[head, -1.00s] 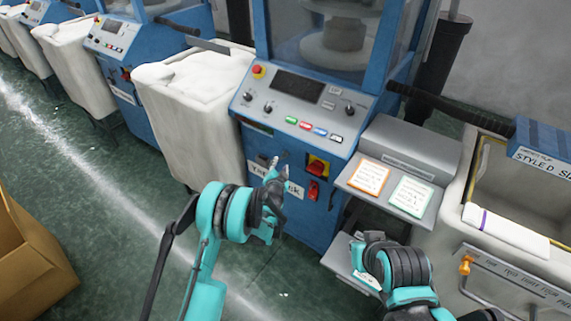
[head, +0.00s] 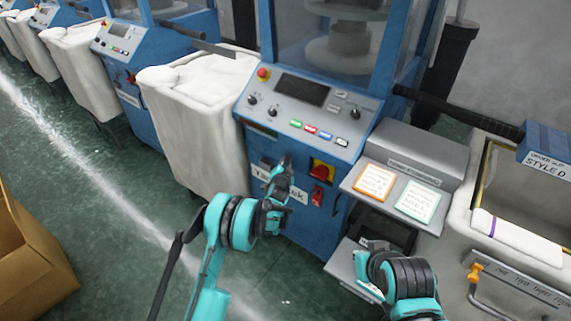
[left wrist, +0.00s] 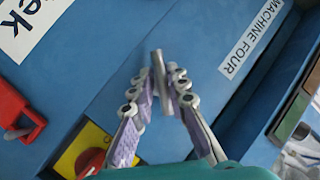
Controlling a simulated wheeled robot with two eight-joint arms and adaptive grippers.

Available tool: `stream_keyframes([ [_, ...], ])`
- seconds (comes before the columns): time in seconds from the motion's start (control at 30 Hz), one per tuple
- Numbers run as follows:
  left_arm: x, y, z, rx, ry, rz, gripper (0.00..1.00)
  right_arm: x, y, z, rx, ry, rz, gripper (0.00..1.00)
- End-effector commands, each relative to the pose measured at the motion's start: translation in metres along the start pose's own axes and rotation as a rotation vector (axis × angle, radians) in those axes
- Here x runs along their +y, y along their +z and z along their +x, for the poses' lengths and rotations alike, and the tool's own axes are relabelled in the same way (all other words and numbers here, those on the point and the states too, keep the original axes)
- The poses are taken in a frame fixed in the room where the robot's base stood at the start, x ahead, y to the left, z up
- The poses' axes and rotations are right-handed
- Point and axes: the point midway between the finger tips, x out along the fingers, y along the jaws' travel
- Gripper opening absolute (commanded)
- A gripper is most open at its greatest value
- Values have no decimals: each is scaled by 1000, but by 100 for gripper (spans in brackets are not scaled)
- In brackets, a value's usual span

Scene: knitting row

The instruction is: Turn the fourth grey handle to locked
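The grey handle (left wrist: 158,75) is a thin bar on the blue front of the machine labelled "MACHINE FOUR" (left wrist: 252,42) in the left wrist view. My left gripper (left wrist: 160,78) has its two fingertips close together, one on each side of the bar, and appears shut on it. In the head view my left gripper (head: 282,180) is at the blue front, left of the red switch, and mostly hides the handle. No locked marking is readable. My right gripper (head: 364,268) hangs low at the right, by a lower grey shelf; its fingers are unclear.
A red rotary switch on a yellow plate (head: 322,171) and a red part below it (head: 317,195) sit close right of the left gripper. A shelf with two cards (head: 396,193) juts out further right. A white fabric bin (head: 195,125) stands left.

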Motion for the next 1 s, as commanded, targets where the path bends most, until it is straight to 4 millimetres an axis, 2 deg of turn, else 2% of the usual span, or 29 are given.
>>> stream_keyframes([
  [0.37, -2, -1, 0, -14, 41, -69, 0, 0, -1, -2, 0, 0, 0, 0],
  [1.0, -4, -2, 0, -107, 288, -467, 0, 0, -5, -7, 0, 0, 0, 0],
])
